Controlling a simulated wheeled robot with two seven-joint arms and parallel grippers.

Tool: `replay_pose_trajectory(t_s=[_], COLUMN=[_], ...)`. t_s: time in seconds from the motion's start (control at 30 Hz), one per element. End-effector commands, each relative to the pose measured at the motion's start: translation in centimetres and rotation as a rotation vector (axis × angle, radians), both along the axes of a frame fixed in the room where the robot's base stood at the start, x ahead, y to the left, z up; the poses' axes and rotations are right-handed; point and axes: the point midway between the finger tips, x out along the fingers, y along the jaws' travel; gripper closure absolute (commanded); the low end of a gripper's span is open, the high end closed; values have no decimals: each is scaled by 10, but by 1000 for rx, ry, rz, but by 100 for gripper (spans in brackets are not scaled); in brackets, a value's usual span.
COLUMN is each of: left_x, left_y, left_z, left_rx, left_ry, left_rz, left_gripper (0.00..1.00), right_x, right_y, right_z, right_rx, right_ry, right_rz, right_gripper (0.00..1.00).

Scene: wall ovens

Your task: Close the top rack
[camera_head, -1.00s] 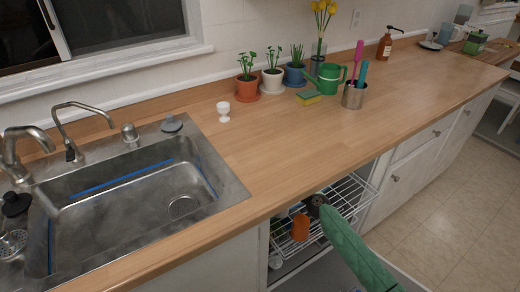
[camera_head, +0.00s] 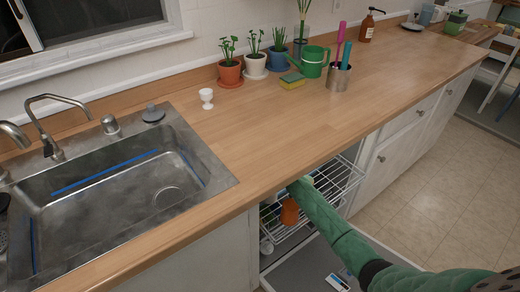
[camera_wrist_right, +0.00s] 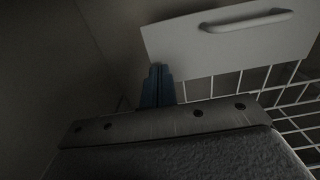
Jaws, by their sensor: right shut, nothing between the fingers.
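The top rack (camera_head: 338,182) is a white wire rack under the wooden counter. It sticks out past the counter's front edge. An orange bottle (camera_head: 289,211) and other items stand at its left part. My right arm, in a green sleeve, reaches across the rack from the lower right, and its gripper end is hidden in the head view. In the right wrist view my right gripper (camera_wrist_right: 157,85) shows as dark blue fingers, shut and empty. It is near a pale panel with a bar handle (camera_wrist_right: 245,22). White rack wires (camera_wrist_right: 290,100) show beside it. Any contact is unclear. My left gripper is out of view.
The counter (camera_head: 270,130) overhangs the cabinet opening. A sink (camera_head: 120,190) is at left. White drawers and doors (camera_head: 385,160) stand right of the rack. A small white and blue item (camera_head: 338,282) lies low in front. Open floor (camera_head: 450,190) is at right.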

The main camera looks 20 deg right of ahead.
Motion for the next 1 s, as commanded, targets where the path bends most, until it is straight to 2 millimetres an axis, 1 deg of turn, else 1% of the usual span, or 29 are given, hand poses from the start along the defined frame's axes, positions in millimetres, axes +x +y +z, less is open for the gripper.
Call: replay_pose_trajectory(t_s=[0.03,0.2,0.63,0.77,0.87,1.0], left_x=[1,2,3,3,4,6], left_y=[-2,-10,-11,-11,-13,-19], left_z=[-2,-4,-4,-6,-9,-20], left_rx=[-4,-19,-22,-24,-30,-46], left_ry=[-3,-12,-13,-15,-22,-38], left_rz=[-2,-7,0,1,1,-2], left_gripper=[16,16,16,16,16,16], right_x=[5,15,17,21,31,53], right_y=[2,5,6,8,12,20], right_z=[0,0,0,0,-1,-1], right_rx=[1,-1,-1,0,1,3], right_ry=[-1,0,0,-1,-1,-1], right_rz=[0,-1,0,0,-1,0], right_gripper=[100,100,100,100,100,100])
